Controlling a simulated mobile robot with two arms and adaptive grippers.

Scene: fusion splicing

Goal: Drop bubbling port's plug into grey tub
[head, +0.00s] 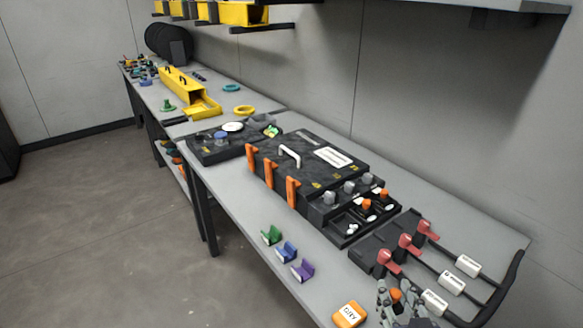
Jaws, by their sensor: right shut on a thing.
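My right gripper (394,298) is at the bottom right, in front of the red-handled row. It is shut on a small orange plug (396,294), whose top shows between the fingers. A black case (305,160) with orange latches lies on the bench. At its right end are several ports with grey caps (350,186) and orange plugs (384,193). No bubbling can be made out at this size. I cannot pick out a grey tub for certain. My left gripper is not in view.
Red-handled fittings (405,241) with black cables and white tags stand at the right. Green (271,235), blue (287,252) and purple (302,270) holders and an orange labelled box (349,314) lie along the front edge. A yellow tray (190,92) is farther back.

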